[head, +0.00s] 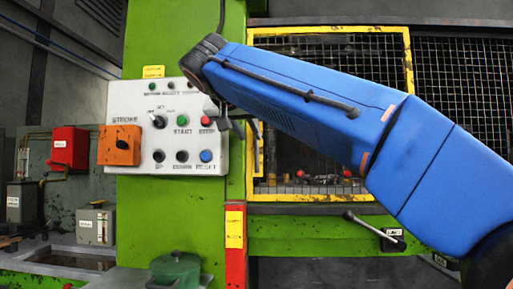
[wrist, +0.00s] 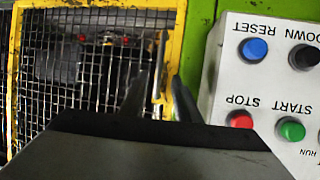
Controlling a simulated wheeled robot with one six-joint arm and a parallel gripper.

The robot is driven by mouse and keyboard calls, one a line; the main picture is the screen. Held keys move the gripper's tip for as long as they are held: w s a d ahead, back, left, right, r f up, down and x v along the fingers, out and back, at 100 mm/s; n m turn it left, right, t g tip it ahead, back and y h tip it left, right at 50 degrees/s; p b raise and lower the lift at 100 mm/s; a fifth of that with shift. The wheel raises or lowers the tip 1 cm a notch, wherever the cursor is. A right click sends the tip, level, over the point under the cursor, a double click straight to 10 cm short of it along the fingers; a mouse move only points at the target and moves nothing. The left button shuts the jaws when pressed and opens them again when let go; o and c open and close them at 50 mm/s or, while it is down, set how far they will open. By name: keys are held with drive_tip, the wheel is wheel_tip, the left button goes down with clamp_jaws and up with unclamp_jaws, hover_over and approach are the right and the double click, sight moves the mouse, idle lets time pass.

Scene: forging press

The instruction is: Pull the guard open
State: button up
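The guard (head: 330,30) is a yellow-framed wire-mesh panel on the green press, standing closed over the opening in the head view. My blue arm crosses in front and hides part of it. In the wrist view, the guard's yellow edge (wrist: 177,40) runs up the middle, with an upright handle bar (wrist: 160,68) beside it. My gripper (wrist: 159,100) is at this edge, its two dark fingers apart, one on each side of the bar. I cannot tell whether they touch it. In the head view, my gripper (head: 228,118) is partly hidden at the guard's left edge, by the control panel.
The white control panel (head: 135,175) with coloured buttons stands close beside my gripper; it also shows in the wrist view (wrist: 225,90). A lever with a black knob (head: 372,226) sticks out below the guard. A red box (head: 70,146) is at the far left.

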sight(256, 145)
drive_tip(key=x, duration=0.9)
drive_tip(key=shift+w, duration=0.1)
clamp_jaws()
